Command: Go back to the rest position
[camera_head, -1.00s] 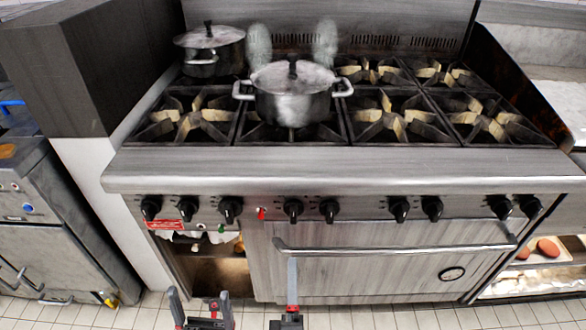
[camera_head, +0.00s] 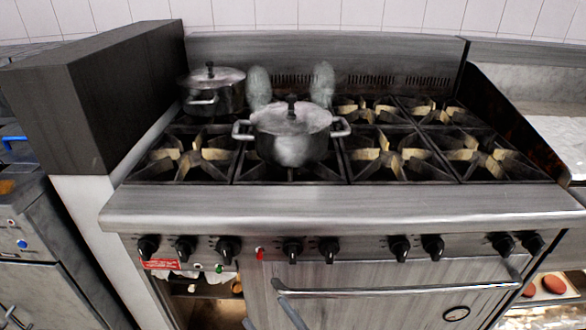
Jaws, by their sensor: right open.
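No task object is named; the task concerns my arms. Only the tips of my right gripper (camera_head: 270,319) show, at the bottom edge, in front of the oven door. Its two thin grey fingertips stand apart with nothing visible between them, so it is open; the rest of it is cut off. My left gripper is out of the picture. A lidded steel pot (camera_head: 291,134) stands on a front burner, well beyond my gripper. A second lidded pot (camera_head: 214,95) stands on the back left burner.
The stove's front edge (camera_head: 400,206) and oven handle (camera_head: 400,284) lie before me. Two pale, blurry upright shapes (camera_head: 260,86) stand behind the front pot. Burners on the right (camera_head: 400,155) are empty. A dark block (camera_head: 95,95) stands on the left.

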